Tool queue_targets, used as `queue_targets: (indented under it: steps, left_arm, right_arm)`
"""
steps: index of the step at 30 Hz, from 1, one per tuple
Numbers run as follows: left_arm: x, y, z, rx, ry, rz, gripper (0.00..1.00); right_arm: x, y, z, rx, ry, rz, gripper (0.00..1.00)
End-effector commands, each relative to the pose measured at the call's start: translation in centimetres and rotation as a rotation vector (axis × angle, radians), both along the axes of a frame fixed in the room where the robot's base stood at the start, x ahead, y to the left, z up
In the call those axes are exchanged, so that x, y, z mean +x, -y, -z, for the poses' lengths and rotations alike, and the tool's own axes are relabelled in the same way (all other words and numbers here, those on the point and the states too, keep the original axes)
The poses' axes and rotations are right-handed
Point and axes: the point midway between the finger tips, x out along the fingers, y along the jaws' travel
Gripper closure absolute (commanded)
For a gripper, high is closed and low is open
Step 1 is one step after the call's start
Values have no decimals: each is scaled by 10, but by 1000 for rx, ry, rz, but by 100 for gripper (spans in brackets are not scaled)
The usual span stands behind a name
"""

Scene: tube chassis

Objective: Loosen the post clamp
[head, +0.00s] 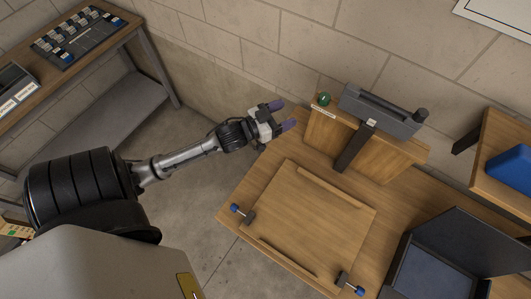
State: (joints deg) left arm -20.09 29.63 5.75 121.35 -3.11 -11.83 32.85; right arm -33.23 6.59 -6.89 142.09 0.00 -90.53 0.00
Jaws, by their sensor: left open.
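My left gripper (282,115) reaches in from the left, open, its two purple-tipped fingers apart with nothing seen between them. It shows just left of a wooden upright block (398,160) at the back of the workbench. A grey device (380,108) with a dark knob (421,115) sits on top of that block. A dark post or bar (354,148) slants down the block's front. A small green round part (323,99) is at the block's left end, closest to the gripper. I cannot tell for certain which of these parts is the post clamp. My right gripper is out of view.
A wooden board (310,215) lies on the workbench, with blue-knobbed clamps at its left corner (242,213) and front right (349,283). A dark open case (445,265) stands at right. A blue bin (511,168) sits on a side shelf. Another bench (135,18) is upper left.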

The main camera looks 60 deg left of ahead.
Motion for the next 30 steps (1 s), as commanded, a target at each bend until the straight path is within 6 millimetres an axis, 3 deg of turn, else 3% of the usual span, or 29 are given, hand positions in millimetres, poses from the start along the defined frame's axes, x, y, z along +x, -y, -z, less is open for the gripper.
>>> queue_targets:
  steps: [2, 12, 18, 23, 30]
  left_arm:
    - [-13, -2, 3, 17, -13, -8, 36]
    - [-20, -30, 44, 349, -318, -151, 36]
    - [-35, -34, 61, 476, -498, -184, 36]
    - [-52, -25, 74, 545, -645, -182, 36]
    - [-84, 6, 72, 581, -840, -141, 36]
  right_arm:
    - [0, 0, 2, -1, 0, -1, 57]
    - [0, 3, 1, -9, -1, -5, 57]
    - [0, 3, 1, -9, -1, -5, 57]
    - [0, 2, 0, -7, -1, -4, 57]
    - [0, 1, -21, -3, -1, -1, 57]
